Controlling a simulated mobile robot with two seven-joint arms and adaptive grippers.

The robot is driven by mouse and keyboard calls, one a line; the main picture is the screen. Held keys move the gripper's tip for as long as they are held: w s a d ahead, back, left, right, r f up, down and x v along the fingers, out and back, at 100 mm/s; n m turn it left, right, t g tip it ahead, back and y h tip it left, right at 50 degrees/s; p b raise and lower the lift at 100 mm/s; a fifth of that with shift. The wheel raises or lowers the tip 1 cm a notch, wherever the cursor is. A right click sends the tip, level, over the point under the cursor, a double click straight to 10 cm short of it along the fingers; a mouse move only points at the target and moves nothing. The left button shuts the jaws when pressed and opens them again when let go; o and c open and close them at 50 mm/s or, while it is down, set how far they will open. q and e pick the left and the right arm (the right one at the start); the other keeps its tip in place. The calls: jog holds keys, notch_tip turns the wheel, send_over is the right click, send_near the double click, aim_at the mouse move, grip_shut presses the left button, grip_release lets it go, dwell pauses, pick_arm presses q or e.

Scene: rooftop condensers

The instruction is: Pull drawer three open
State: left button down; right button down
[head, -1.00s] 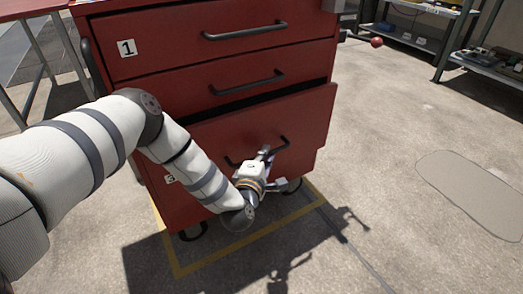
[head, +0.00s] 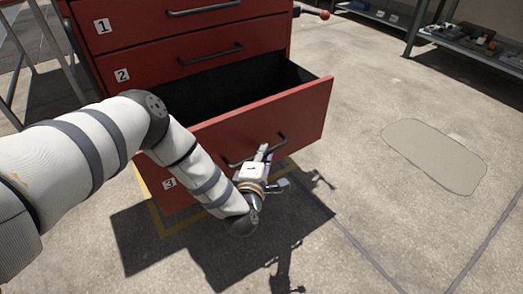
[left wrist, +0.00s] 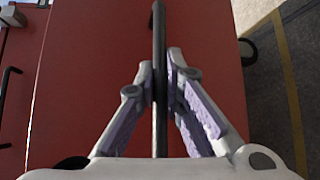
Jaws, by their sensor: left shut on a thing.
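Drawer three (head: 277,118) is the low red drawer with a "3" label in a red cabinet (head: 126,47). It stands well out from the cabinet, and its dark, empty-looking inside shows. My left gripper (head: 265,156) is at its black bar handle (head: 283,140). In the left wrist view the two fingers (left wrist: 160,85) sit on either side of the handle bar (left wrist: 159,120) and are shut on it. The drawer front fills most of that view. My right gripper is in neither view now.
Drawers one (head: 190,24) and two (head: 185,62) above are shut. A yellow floor line (head: 186,229) runs around the cabinet's foot. Shelves with small items (head: 478,50) stand at the far right. The concrete floor at right is clear, with a smooth patch (head: 435,155).

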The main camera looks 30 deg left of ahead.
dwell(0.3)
pick_arm(q)
jog(key=c, duration=1.7)
grip_release()
jog(key=v, duration=1.2)
